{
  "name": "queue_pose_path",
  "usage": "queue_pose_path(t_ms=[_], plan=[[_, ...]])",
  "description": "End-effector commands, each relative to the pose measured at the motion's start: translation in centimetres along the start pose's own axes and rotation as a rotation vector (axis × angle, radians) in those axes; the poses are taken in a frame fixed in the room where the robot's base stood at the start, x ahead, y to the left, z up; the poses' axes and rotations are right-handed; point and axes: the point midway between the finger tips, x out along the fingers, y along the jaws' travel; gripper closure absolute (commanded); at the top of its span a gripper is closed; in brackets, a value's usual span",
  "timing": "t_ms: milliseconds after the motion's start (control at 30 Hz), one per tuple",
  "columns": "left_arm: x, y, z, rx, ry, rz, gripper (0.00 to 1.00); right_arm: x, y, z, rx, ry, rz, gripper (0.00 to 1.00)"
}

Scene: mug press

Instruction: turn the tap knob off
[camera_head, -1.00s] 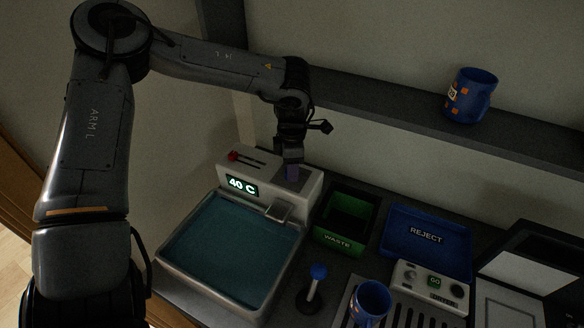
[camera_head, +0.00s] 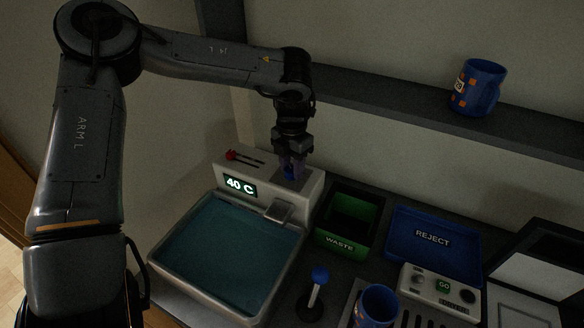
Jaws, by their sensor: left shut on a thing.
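The tap knob (camera_head: 289,173) is a small blue piece on top of the pale tap housing (camera_head: 312,190), mostly hidden between my fingers. My left gripper (camera_head: 291,168) points down over the housing and is shut on the knob. The housing has a lit "40 C" display, a red slider (camera_head: 231,155) at the left and a grey spout (camera_head: 279,211) at the front. Below it is a basin (camera_head: 158,262) filled with teal water. I cannot make out a stream under the spout. My right gripper is not in view.
A green WASTE bin (camera_head: 340,243) and a blue REJECT tray (camera_head: 432,236) stand right of the tap. A blue-topped lever (camera_head: 319,275), a control box with GO (camera_head: 440,292) and a blue mug (camera_head: 377,304) are in front. Another mug (camera_head: 477,86) is on the shelf (camera_head: 400,112).

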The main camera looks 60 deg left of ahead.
Motion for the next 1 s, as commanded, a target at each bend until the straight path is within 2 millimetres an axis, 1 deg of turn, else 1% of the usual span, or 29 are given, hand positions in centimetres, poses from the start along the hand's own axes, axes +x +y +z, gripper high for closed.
queue_pose_path(t_ms=[267,733,767,900,1000], plan=[[-0.06,-0.04,0.00,-0.082,0.000,-0.001,0.93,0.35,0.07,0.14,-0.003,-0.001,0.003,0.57],[-0.10,-0.04,-0.01,-0.095,0.000,-0.001,0.93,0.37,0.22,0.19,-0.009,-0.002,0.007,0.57],[-0.10,-0.04,0.00,-0.095,0.000,-0.001,0.59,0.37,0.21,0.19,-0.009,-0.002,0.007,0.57],[-0.08,-0.03,0.00,-0.095,0.000,-0.001,0.38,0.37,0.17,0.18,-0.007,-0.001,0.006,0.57],[-0.06,-0.02,0.00,-0.095,0.000,-0.001,0.37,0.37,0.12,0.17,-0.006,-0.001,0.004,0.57]])
